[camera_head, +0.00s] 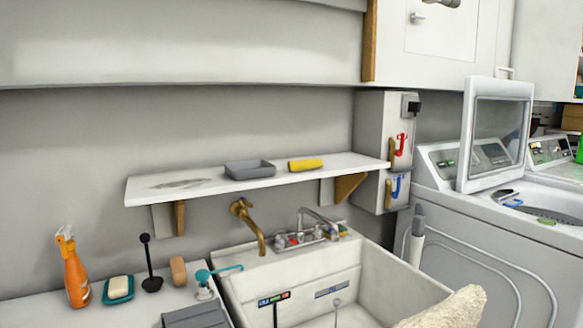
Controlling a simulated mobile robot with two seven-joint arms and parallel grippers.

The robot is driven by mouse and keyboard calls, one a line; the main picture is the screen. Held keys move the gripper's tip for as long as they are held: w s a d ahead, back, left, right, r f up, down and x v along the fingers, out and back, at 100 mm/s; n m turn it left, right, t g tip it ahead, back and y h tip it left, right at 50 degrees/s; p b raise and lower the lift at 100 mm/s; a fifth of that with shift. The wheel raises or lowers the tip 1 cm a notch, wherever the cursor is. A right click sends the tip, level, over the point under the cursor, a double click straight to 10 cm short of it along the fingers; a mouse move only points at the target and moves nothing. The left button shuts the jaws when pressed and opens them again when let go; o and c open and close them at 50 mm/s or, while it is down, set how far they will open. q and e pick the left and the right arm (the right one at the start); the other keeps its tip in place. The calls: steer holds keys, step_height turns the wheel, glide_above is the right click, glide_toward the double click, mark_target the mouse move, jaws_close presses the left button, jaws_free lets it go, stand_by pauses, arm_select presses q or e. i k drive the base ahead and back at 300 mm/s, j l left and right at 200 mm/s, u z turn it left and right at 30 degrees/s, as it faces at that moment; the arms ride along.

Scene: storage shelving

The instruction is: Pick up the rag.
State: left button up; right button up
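A cream, rough-textured cloth-like thing (452,309), which looks like the rag, is at the bottom right by the front right corner of the white sink (385,270). Its lower part is cut off by the frame edge, so I cannot tell how it rests. Neither of my grippers is in view.
A white wall shelf (225,187) holds a grey tray (250,170) and a yellow roll (305,164). An orange spray bottle (76,275), soap dish (118,290) and black stand (151,275) stand left of the sink. A washer (470,235) with its lid raised stands right.

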mark_target(304, 165)
steer(key=i+l, duration=0.1)
steer(key=l, duration=0.15)
steer(key=i+l, duration=0.1)
steer(key=l, duration=0.2)
steer(key=i+l, duration=0.1)
steer(key=l, duration=0.15)
steer(key=i+l+u, duration=0.1)
steer(key=l+u, duration=0.15)
steer(key=i+l+u, duration=0.1)
steer(key=l+u, duration=0.15)
steer(key=l, duration=0.25)
